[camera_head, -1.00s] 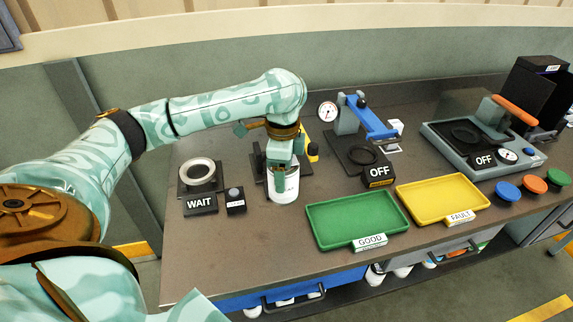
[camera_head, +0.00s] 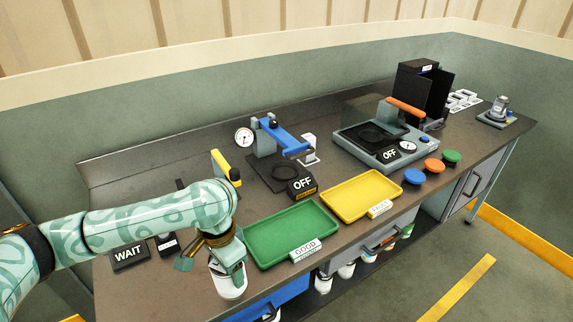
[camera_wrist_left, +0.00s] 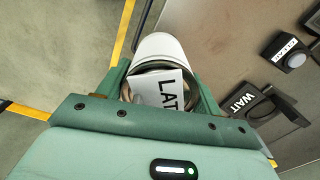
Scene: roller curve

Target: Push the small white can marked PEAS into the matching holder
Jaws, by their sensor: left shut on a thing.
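My left gripper (camera_head: 228,268) is shut on a white can (camera_head: 230,288), near the front edge of the bench, left of the green tray. In the left wrist view the can (camera_wrist_left: 160,48) sits between the green fingers (camera_wrist_left: 150,85). A white label on its end shows the letters "LAT", partly cut off. I cannot read PEAS on any can. White slotted pieces (camera_head: 465,99) lie at the far right of the bench; I cannot tell whether one is the matching holder. My right gripper is not in view.
The green GOOD tray (camera_head: 250,258) and yellow FAULT tray (camera_head: 335,205) are empty. Behind them stand a blue-levered press (camera_head: 280,138) and a grey device with an orange handle (camera_head: 360,150). Blue, orange and green buttons (camera_head: 434,166) line the front. A WAIT sign (camera_head: 128,256) is at left.

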